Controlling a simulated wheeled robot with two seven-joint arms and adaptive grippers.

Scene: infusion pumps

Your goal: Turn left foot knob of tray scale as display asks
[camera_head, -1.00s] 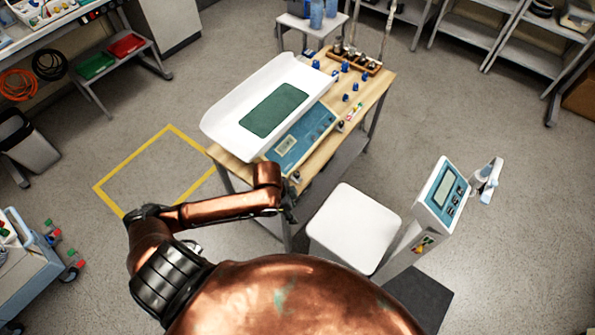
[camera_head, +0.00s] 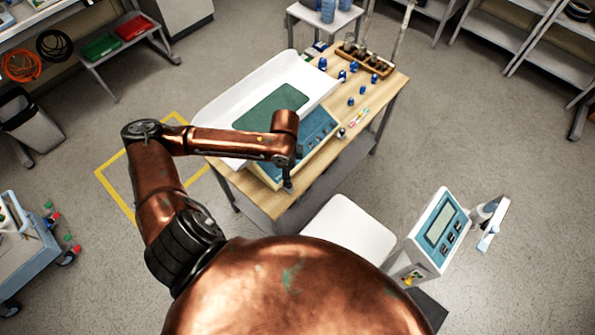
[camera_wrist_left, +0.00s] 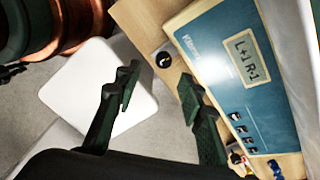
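The tray scale (camera_head: 300,150) stands on a wooden table, with a white tray (camera_head: 225,110) and a blue front panel. In the left wrist view its display (camera_wrist_left: 247,60) reads "L+1 R-1". The left foot knob (camera_wrist_left: 163,60) is a round black knob with a white mark, at the panel's left end; my arm hides it in the head view. The right foot knob (camera_head: 341,132) shows at the panel's other end. My left gripper (camera_head: 288,184) is at the table's front edge by the left corner. Its fingers (camera_wrist_left: 160,92) are apart and empty, with the left knob beyond them. My right gripper is not in view.
A white-topped stool or platform (camera_head: 350,232) stands low in front of the table. A floor scale display on a post (camera_head: 438,228) is to its right. Blue weights (camera_head: 352,88) and a wooden weight rack (camera_head: 368,62) occupy the table's far right.

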